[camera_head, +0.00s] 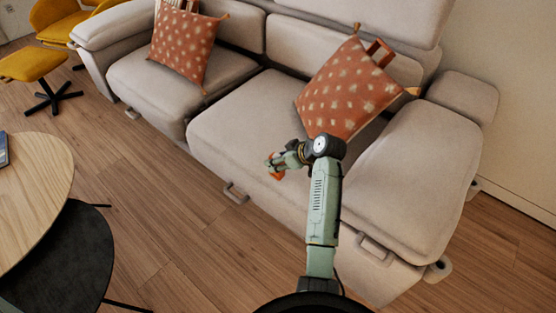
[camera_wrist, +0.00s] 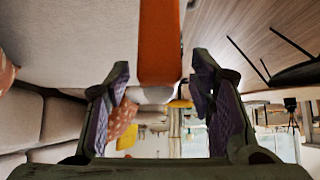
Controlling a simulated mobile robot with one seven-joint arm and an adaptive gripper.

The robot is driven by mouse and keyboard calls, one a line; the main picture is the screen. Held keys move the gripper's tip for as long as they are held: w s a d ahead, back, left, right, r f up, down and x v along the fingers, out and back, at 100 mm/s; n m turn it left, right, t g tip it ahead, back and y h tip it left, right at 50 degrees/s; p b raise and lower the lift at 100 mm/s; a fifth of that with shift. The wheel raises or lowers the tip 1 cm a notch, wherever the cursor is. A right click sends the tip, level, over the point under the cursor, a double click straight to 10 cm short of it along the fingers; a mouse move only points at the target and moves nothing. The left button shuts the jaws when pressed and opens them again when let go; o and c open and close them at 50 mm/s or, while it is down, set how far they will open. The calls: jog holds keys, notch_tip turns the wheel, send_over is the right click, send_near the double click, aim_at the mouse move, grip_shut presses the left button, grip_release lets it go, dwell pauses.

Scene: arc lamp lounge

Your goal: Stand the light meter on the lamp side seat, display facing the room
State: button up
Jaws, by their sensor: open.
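An orange object with a whitish rounded end, which looks like the light meter (camera_wrist: 159,45), is between the fingers of my gripper (camera_wrist: 160,65) in the wrist view. The fingers are open, one on each side of it. In the head view my gripper (camera_head: 275,163) is over the front part of the beige sofa's right seat (camera_head: 230,120), with a small orange part of the meter (camera_head: 277,176) below it. I cannot tell whether the meter touches the seat. Its display is not visible. No lamp is in view.
A spotted rust cushion (camera_head: 345,88) leans on the right seat's back, and another (camera_head: 188,45) on the left seat. The right armrest (camera_head: 415,185) is close to my arm. A round wooden table (camera_head: 38,185) and a dark lower one (camera_head: 65,255) stand left.

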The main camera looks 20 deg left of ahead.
jog(key=v, duration=1.1)
jog(key=shift+b, duration=0.45)
jog(key=shift+r, duration=0.1)
